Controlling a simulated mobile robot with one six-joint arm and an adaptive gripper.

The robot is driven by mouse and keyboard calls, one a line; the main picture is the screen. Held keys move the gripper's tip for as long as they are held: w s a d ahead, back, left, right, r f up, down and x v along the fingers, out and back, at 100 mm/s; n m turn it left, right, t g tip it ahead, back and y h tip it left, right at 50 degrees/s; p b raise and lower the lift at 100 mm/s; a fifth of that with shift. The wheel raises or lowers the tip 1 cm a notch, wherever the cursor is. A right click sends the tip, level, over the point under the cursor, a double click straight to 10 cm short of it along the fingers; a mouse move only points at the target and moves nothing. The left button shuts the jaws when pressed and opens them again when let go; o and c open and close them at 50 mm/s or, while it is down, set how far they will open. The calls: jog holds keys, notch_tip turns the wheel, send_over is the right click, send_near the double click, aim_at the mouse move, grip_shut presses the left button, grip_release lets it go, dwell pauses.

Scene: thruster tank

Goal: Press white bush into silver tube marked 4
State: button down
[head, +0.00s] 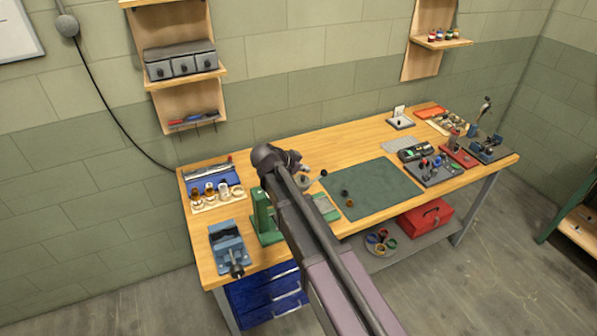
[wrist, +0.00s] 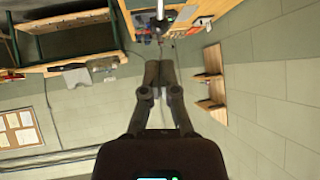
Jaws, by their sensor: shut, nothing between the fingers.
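My gripper (wrist: 158,72) is shut and empty in the wrist view, its two dark fingers side by side. In the head view my arm reaches over the bench, and I cannot make out the fingertips there. Several white and brown ring-shaped parts (head: 210,193) stand on a light board at the bench's left end; I cannot tell which, if any, is the white bush. No silver tube with a readable 4 shows in either view. A green press-like tool (head: 265,216) stands near the front edge, partly hidden behind my arm.
A blue vise (head: 226,246) stands at the front left corner. Tools and trays crowd the right end. A red toolbox (head: 424,216) sits on the lower shelf. Bare wood shows behind the mat.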

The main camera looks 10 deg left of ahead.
aim_at(323, 174)
jog(key=shift+b+x, duration=2.2)
jog(key=shift+x, duration=1.7)
jog(key=shift+w+d+f+b, duration=0.25)
jog(key=shift+d+f+b, duration=0.1)
jog(key=shift+f+b, duration=0.2)
jog(key=shift+d, duration=0.15)
jog(key=shift+s+r, duration=0.1)
jog(key=shift+r, duration=0.15)
